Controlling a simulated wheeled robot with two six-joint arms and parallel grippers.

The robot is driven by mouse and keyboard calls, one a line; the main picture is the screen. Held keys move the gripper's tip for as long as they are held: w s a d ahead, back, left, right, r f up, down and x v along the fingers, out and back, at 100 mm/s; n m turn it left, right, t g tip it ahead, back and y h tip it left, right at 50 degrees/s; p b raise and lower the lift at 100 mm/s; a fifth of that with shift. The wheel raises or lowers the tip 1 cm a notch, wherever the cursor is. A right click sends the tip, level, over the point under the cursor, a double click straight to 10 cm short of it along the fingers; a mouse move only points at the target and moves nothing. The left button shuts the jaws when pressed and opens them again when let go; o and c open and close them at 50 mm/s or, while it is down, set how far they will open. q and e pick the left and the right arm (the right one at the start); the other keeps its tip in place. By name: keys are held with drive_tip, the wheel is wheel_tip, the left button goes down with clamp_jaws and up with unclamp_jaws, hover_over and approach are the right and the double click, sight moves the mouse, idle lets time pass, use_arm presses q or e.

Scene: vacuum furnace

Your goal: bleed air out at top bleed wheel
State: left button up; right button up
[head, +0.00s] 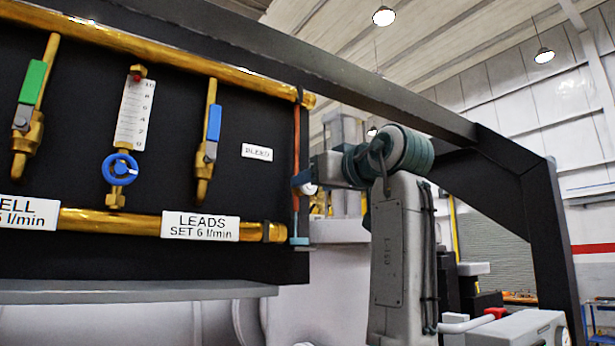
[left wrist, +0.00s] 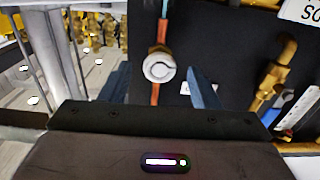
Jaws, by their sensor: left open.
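The bleed wheel is a small whitish round knob (left wrist: 159,66) on a thin copper tube in the left wrist view. In the head view its pale edge (head: 309,189) shows beside the tube, mostly covered by my gripper. The white BLEED label (head: 257,152) is on the black panel just left of the tube. My left gripper (head: 304,180) is at the tube, level with the wheel. In the left wrist view its two blue fingers (left wrist: 159,80) are apart, one on each side of the wheel, with gaps showing. I cannot tell how deep the wheel sits between them. My right gripper is not in view.
The black panel carries brass pipes (head: 170,50), a green-handled valve (head: 33,82), a blue-handled valve (head: 213,125) and a flow gauge (head: 134,115) with a blue wheel. A dark frame beam (head: 400,88) runs above my arm. Open hall space lies to the right.

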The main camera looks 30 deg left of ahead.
sight(307, 186)
use_arm(q)
drive_tip(key=p+x, duration=0.1)
drive_tip(key=x, duration=0.3)
drive_tip(key=shift+s+d, duration=0.1)
drive_tip(key=shift+d, duration=0.2)
drive_tip(key=shift+a, duration=0.1)
drive_tip(key=c, duration=1)
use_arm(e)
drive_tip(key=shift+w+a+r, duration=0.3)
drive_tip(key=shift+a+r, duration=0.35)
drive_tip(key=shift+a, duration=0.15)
